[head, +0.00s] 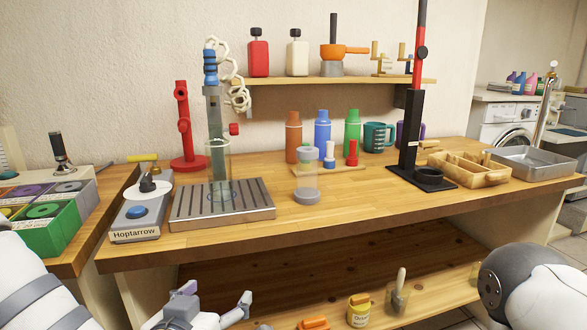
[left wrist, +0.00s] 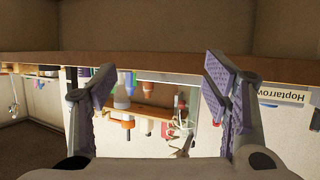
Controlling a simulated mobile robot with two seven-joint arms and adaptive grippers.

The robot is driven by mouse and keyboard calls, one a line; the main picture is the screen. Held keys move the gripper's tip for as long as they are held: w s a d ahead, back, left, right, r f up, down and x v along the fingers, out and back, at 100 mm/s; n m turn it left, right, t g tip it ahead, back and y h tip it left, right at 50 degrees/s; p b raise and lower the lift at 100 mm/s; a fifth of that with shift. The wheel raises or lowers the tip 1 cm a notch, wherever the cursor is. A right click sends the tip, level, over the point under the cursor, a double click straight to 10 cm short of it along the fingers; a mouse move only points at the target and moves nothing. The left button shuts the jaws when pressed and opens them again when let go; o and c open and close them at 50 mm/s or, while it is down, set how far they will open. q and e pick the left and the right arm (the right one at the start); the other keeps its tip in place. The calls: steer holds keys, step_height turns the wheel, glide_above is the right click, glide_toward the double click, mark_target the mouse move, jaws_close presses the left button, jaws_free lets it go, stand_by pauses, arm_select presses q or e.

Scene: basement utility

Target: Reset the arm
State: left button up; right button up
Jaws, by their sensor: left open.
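My left gripper (head: 214,298) is low in front of the bench, below the wooden worktop's front edge (head: 330,218). Its two fingers are spread wide apart with nothing between them. The left wrist view also shows the open left gripper (left wrist: 160,82), its purple pads on either side of an empty gap. That view looks upside down, with the bench edge (left wrist: 150,62) beyond the fingers. At the lower right of the head view is the rounded shoulder or elbow of my right arm; its gripper is not visible.

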arm_select(q)
steer(key=s+a+f+g, duration=0.1)
steer(key=s+f+g, duration=0.6)
steer(key=s+f, duration=1)
steer(key=s+a+f+g, duration=0.4)
steer(key=s, duration=0.5)
steer(key=s+a+f+n+g+y, duration=0.1)
steer(key=s+a+f+g, duration=0.3)
steer(key=s, duration=0.6)
steer(key=shift+a+f+y, duration=0.3)
steer(key=shift+a+f, duration=0.2)
steer(key=shift+f, duration=0.2)
steer(key=shift+w, duration=0.1)
steer(key=shift+c, duration=0.3)
